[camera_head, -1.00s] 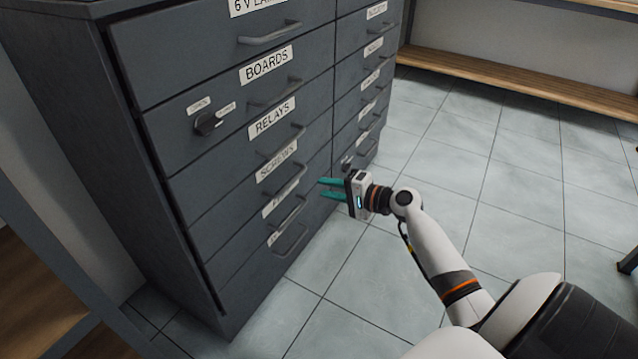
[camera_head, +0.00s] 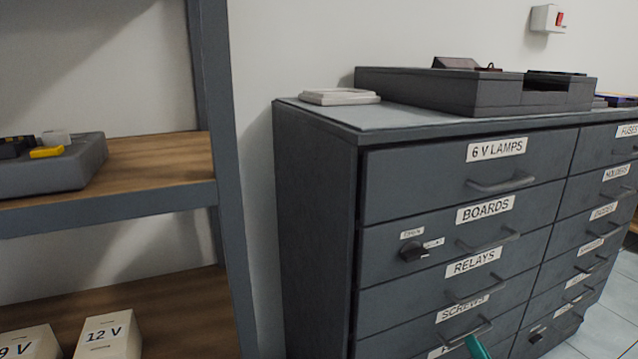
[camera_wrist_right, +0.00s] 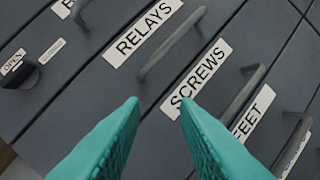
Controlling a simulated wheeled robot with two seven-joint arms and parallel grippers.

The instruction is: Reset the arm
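My right gripper (camera_wrist_right: 158,115) shows in the right wrist view as two teal fingers standing apart, open, with nothing between them. It faces the drawer fronts of the grey cabinet (camera_head: 315,210), near the RELAYS label (camera_wrist_right: 145,33) and the SCREWS label (camera_wrist_right: 197,77). In the head view only a teal fingertip (camera_head: 477,347) shows at the bottom edge, in front of the lower drawers. I cannot tell whether the fingers touch the cabinet. My left gripper is not in view.
The cabinet's visible drawers look shut. A dark knob (camera_head: 413,251) sits on the BOARDS drawer. A grey tray (camera_head: 440,91) and a pale flat item (camera_head: 339,97) lie on top.

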